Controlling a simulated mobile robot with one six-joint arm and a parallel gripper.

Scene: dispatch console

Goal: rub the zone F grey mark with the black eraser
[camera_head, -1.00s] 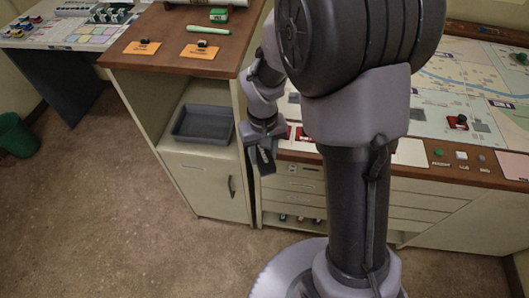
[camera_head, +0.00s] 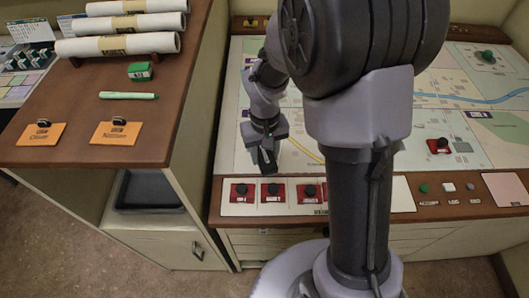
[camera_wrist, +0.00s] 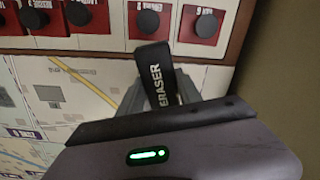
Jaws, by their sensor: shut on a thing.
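My gripper (camera_head: 262,138) is shut on the black eraser (camera_head: 267,160), which points down over the near left part of the map board (camera_head: 228,150). In the wrist view the eraser (camera_wrist: 156,75) shows the white word ERASER and stands between the jaws (camera_wrist: 158,97). I cannot tell whether it touches the board. In the wrist view a small grey patch (camera_wrist: 49,94) lies on the map (camera_wrist: 25,75) left of the eraser; I cannot tell whether it is the zone F grey mark. My arm hides much of the board's middle in the head view.
Red cards with black knobs (camera_head: 275,190) line the board's near edge. On the left cabinet top (camera_head: 75,160) are rolled charts (camera_head: 118,45), a green pen (camera_head: 128,96), a green box (camera_head: 140,72) and orange tags (camera_head: 116,135). A dark tray (camera_head: 150,188) sits below.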

